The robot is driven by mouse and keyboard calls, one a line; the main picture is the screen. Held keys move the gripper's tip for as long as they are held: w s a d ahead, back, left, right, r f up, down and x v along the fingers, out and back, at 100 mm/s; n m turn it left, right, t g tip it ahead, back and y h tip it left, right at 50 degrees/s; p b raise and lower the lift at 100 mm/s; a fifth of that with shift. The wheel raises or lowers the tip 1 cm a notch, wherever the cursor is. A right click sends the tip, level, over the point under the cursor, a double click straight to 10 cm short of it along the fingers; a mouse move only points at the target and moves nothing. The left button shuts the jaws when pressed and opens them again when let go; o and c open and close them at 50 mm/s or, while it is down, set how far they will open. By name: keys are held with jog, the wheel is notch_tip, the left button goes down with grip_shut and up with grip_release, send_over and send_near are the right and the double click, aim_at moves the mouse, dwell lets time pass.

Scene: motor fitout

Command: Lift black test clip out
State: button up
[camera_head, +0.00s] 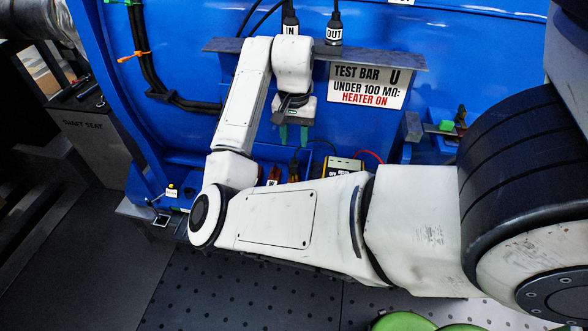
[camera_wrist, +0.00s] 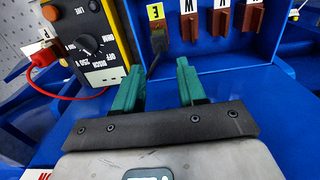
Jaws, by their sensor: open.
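The black test clip (camera_wrist: 156,52) stands by the yellow E label (camera_wrist: 155,12) in the blue holder, in the wrist view. It is a slim dark shape, partly in shadow; how deep it sits cannot be told. My gripper (camera_wrist: 159,68) is open, its two green fingers spread either side of the clip's line, with nothing visibly held. Whether they reach the clip's depth is unclear. In the head view my gripper (camera_head: 293,137) points down above the blue holder, and the clip is hard to pick out there.
Several brown-red clips (camera_wrist: 190,24) stand beside it under lettered labels. A yellow-edged insulation tester (camera_wrist: 92,40) with a dial and red lead (camera_wrist: 50,88) is close on the left in the wrist view. In the head view a ledge (camera_head: 390,57) and TEST BAR sign (camera_head: 368,85) are near my arm.

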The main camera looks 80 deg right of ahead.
aim_at(294, 160)
notch_tip(294, 160, down, 10)
jog(key=shift+r+b, duration=0.1)
jog(key=shift+b, duration=0.45)
jog(key=c, duration=0.7)
